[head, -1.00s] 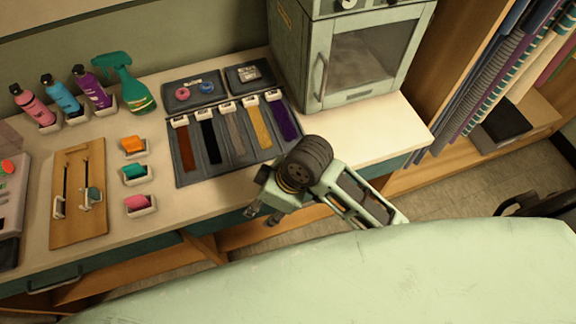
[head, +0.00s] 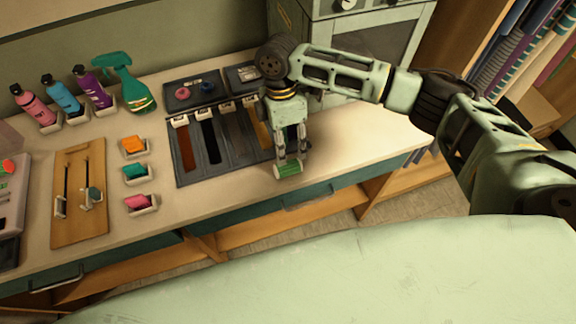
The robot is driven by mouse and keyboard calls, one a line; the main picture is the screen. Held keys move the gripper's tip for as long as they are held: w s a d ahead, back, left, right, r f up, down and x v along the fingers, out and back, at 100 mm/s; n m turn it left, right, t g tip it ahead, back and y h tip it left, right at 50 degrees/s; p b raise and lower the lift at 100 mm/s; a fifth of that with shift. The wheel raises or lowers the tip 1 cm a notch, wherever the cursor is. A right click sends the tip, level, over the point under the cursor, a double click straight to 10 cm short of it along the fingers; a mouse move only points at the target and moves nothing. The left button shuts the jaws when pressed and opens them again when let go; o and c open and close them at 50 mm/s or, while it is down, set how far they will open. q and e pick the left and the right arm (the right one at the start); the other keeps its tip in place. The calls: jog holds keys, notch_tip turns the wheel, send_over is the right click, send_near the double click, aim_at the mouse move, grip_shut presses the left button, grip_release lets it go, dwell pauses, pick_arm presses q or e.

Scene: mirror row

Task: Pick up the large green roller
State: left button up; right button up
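The green roller (head: 288,170), a short striped cylinder with a pale end, is at the counter's front edge, right of the dark tool mat. My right gripper (head: 290,161) points down over it. Its two fingers are parted, with the tips at the roller's upper side. Whether they touch it, and whether the roller rests on the counter, I cannot tell. My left gripper is not in view.
The dark mat (head: 187,176) holds coloured strips, partly hidden by my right arm. Small holders with orange (head: 132,144), teal (head: 135,171) and pink (head: 136,202) items stand left of it. Spray bottle (head: 128,85) and cabinet (head: 290,20) are behind. Counter right of the gripper is clear.

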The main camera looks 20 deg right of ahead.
aim_at(289, 163)
jog(key=p+x, duration=0.1)
jog(key=x, duration=0.1)
jog(key=p+x, duration=0.1)
jog(key=x, duration=0.2)
jog(key=shift+s+f+p, duration=0.2)
jog(key=shift+s+p, duration=0.1)
jog(key=shift+p, duration=0.05)
jog(key=shift+s+f, duration=0.1)
jog(key=shift+f, duration=0.45)
jog(key=c, duration=0.9)
